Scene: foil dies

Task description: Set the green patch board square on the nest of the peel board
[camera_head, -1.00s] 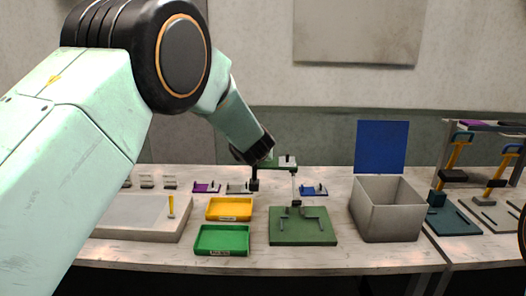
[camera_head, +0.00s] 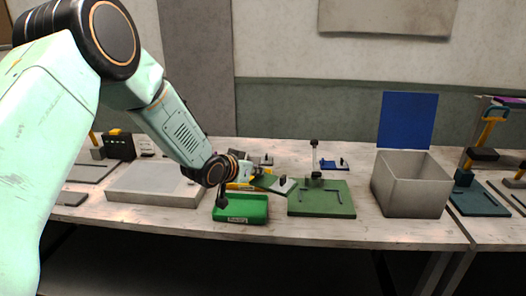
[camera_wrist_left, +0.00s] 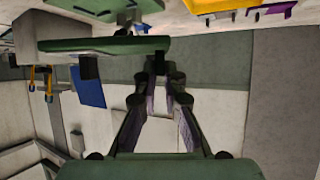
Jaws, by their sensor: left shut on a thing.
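The green patch board (camera_head: 271,182) is a small flat plate with a pale patch and a dark knob. My left gripper (camera_head: 250,178) is shut on its left end and holds it tilted, above the table and left of the peel board. In the left wrist view the patch board (camera_wrist_left: 105,46) sits at the fingertips (camera_wrist_left: 160,62), its knob pointing down in the picture. The green peel board (camera_head: 321,206) lies flat, with dark corner brackets forming its nest (camera_head: 320,190) and a dark post at the back. My right gripper is not in view.
A green tray (camera_head: 240,216) stands just left of the peel board, with a yellow tray partly hidden behind the gripper. A grey box (camera_head: 410,194) with a raised blue lid (camera_head: 407,119) stands right. A blue plate (camera_head: 336,164) lies behind. A pale slab (camera_head: 155,189) lies left.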

